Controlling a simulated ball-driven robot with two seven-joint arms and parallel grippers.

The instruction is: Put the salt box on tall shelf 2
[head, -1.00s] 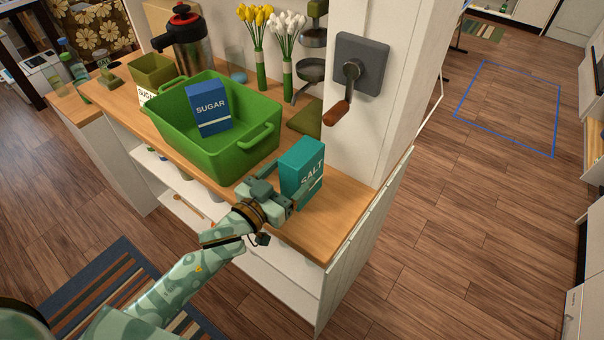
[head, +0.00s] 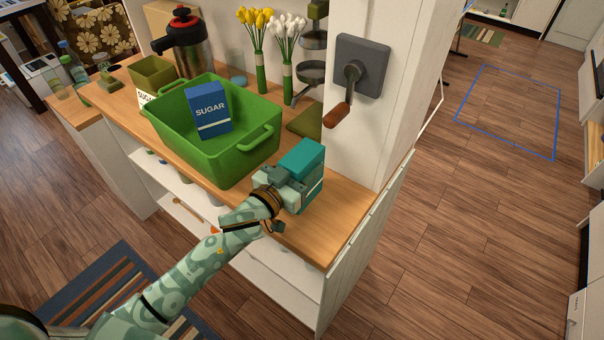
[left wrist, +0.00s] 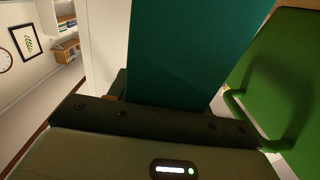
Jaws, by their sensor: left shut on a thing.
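The teal salt box (head: 304,160) stands upright at the right end of the wooden counter (head: 333,217). My left gripper (head: 290,186) is shut on it from the front, covering its lower part and most of its label. In the left wrist view the salt box (left wrist: 190,50) fills the upper middle, just beyond the gripper body. Whether the box touches the counter cannot be told. My right gripper is not in view. Open white shelves (head: 262,262) show below the counter; which is tall shelf 2 cannot be told.
A green tub (head: 222,158) holding a blue sugar box (head: 210,110) stands left of the salt box. A wall-mounted hand crank (head: 352,85) is behind it. Flower vases (head: 262,72) and a dark jug (head: 188,45) stand at the back. Open floor (head: 450,230) lies to the right.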

